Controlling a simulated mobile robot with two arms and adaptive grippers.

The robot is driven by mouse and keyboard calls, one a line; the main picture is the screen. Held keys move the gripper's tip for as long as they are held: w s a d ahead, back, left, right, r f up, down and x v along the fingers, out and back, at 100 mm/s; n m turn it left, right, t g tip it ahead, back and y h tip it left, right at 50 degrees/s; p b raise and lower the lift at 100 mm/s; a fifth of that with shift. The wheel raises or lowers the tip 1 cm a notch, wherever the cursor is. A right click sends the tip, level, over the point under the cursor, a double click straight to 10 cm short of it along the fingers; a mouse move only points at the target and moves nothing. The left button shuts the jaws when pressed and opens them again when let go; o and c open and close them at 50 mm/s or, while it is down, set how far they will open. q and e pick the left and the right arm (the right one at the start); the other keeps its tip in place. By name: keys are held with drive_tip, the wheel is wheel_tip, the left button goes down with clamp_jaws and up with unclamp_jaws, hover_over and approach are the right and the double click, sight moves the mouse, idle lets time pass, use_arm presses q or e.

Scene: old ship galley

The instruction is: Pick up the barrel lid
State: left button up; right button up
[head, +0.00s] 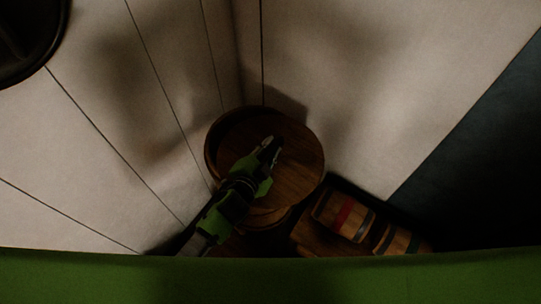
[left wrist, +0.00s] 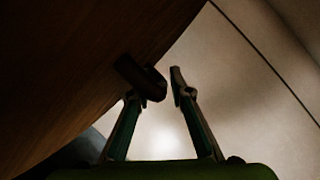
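The round wooden barrel lid (head: 298,165) lies on top of an upright barrel in the middle of the head view. My left gripper (head: 269,147) reaches over it from the lower left, its fingertips above the middle of the lid. Dark wood (left wrist: 75,65) fills the upper left there. My right gripper is not in view.
Small banded casks (head: 343,215) lie in a dark wooden crate or rack at the barrel's lower right. Pale panelled walls (head: 330,70) meet close behind the barrel. A dark round object (head: 25,40) is at the upper left.

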use_arm(q)
clamp_jaws()
drive_tip(key=shift+r, duration=0.15)
